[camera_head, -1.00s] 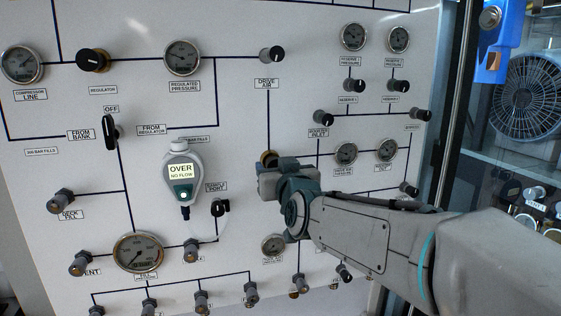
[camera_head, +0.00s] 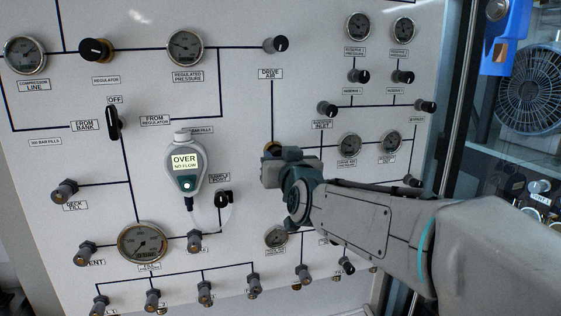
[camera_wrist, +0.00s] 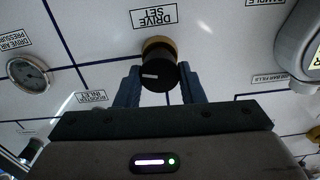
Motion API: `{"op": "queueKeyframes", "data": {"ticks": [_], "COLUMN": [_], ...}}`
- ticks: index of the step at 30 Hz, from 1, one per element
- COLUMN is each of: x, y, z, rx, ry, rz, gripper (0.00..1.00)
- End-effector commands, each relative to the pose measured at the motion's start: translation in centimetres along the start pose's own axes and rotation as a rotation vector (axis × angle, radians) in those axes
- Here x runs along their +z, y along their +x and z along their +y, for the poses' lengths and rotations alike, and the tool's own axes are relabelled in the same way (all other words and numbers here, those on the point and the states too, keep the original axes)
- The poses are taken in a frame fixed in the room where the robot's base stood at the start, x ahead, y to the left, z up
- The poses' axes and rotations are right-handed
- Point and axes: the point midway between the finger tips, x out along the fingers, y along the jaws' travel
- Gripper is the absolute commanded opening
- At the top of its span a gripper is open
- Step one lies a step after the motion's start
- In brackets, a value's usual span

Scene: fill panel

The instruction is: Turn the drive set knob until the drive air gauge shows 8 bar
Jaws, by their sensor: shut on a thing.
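The drive set knob (camera_wrist: 158,72), black with a brass collar and a white mark, stands out from the panel below its DRIVE SET label in the wrist view. My gripper (camera_wrist: 160,88) is shut on it, with one blue-grey finger on each side. In the head view my gripper (camera_head: 276,160) hides most of the knob; only a bit of its brass collar (camera_head: 272,148) shows. The drive air gauge (camera_head: 349,147) is a small round dial to the right of my gripper. It also shows at the left of the wrist view (camera_wrist: 28,75). Its reading is too small to tell.
The white panel (camera_head: 75,225) carries several other gauges, knobs and fittings. A handheld meter (camera_head: 186,170) reading OVER, NO FLOW hangs left of my gripper. The booster inlet knob (camera_head: 326,109) stands close above right. A fan (camera_head: 530,95) is behind glass at right.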

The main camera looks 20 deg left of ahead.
Motion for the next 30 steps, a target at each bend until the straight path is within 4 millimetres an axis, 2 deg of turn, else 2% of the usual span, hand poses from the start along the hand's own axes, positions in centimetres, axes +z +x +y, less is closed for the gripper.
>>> {"op": "queueKeyframes", "data": {"ticks": [8,30], "x": [0.57,0.38], "y": [0.0,0.02], "z": [0.16,0.34], "rx": [0.001,0.0], "ry": [0.184,0.885], "rz": [0.003,0.0], "gripper": [0.12,0.12]}}
